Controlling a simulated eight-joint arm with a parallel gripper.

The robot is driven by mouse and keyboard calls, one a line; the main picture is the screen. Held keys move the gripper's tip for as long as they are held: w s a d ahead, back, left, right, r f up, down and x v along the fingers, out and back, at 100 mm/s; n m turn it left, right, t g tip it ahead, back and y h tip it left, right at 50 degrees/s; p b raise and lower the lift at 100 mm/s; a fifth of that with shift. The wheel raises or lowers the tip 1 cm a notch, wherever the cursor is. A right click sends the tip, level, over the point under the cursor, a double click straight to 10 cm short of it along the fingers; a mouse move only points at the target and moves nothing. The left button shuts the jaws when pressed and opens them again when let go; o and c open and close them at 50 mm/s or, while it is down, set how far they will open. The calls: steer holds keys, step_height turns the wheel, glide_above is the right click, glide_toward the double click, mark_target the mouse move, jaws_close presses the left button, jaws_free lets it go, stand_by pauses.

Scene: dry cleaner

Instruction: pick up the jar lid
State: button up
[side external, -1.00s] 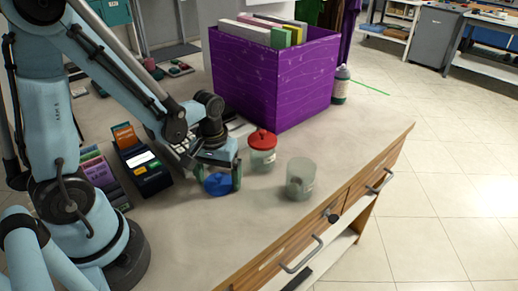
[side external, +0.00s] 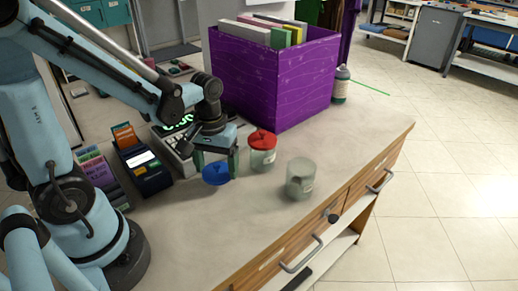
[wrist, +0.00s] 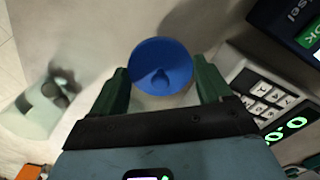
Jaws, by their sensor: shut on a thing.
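The blue jar lid (side external: 216,175) is a round disc with a small raised grip on top. My gripper (side external: 216,170) is shut on it, one green finger at each side, and holds it just above the counter. In the wrist view the blue lid (wrist: 160,62) sits between the tips of my gripper (wrist: 161,75). An open, lidless glass jar (side external: 300,180) stands upright to the right on the counter. It also shows at the left of the wrist view (wrist: 30,115).
A jar with a red lid (side external: 262,140) stands close to the right of my gripper. A purple box of folders (side external: 275,85) is behind. A card terminal (side external: 148,172) and a keypad device with a green display (side external: 178,140) are to the left. The front counter (side external: 225,235) is clear.

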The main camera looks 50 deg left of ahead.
steer(key=s+d+r, duration=0.5)
steer(key=d+r, duration=0.2)
steer(key=d, duration=0.3)
steer(key=w+d+r, duration=0.2)
steer(key=w, duration=0.7)
steer(key=w+d+r, duration=0.2)
steer(key=w+d, duration=0.1)
steer(key=w, duration=0.6)
steer(key=shift+n, duration=0.3)
steer(key=shift+a+f, duration=0.15)
steer(key=shift+f, duration=1.3)
steer(key=shift+a+f, duration=0.1)
steer(key=shift+f, duration=1.35)
steer(key=shift+f, duration=0.15)
steer(key=o, duration=0.9)
steer(key=shift+o, duration=0.2)
step_height(320, 180, up, 7)
